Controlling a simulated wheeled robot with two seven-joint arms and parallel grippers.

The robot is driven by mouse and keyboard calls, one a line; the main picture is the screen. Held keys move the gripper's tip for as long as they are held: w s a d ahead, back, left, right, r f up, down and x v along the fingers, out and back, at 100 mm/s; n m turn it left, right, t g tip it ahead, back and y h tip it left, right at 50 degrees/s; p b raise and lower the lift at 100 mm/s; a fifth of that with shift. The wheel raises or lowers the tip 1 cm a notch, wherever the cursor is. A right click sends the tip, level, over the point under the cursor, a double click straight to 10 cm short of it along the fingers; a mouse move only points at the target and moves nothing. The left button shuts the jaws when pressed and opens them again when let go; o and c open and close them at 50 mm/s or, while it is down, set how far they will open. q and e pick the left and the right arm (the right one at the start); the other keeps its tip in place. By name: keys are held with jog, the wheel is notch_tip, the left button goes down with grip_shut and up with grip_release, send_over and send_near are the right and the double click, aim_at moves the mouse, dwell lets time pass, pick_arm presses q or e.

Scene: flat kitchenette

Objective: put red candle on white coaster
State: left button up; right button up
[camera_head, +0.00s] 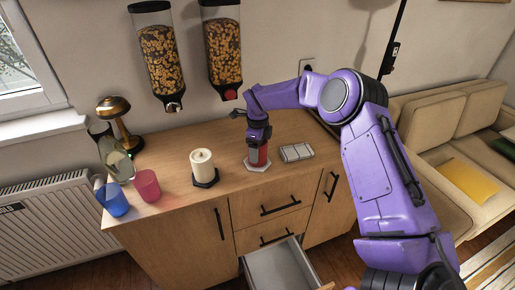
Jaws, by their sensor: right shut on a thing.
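The red candle (263,157) stands upright on or just over the white coaster (257,167) on the wooden cabinet; I cannot tell whether its base touches. My right gripper (259,141) is shut on the candle from above and hides its upper part. The coaster's near edge shows below the candle. My left gripper is not in view.
A cream candle (203,166) stands on a dark coaster (205,181) to the left. A pink cup (147,186), a blue cup (112,199) and a brass lamp (118,122) are farther left. A grey-white box (296,152) lies to the right. An open drawer (280,270) juts out below.

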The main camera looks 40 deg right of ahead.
jog(key=shift+f, duration=0.15)
jog(key=o, duration=1.3)
notch_tip(320, 180, up, 12)
jog(key=shift+r+b, duration=0.25)
jog(key=shift+b, duration=0.45)
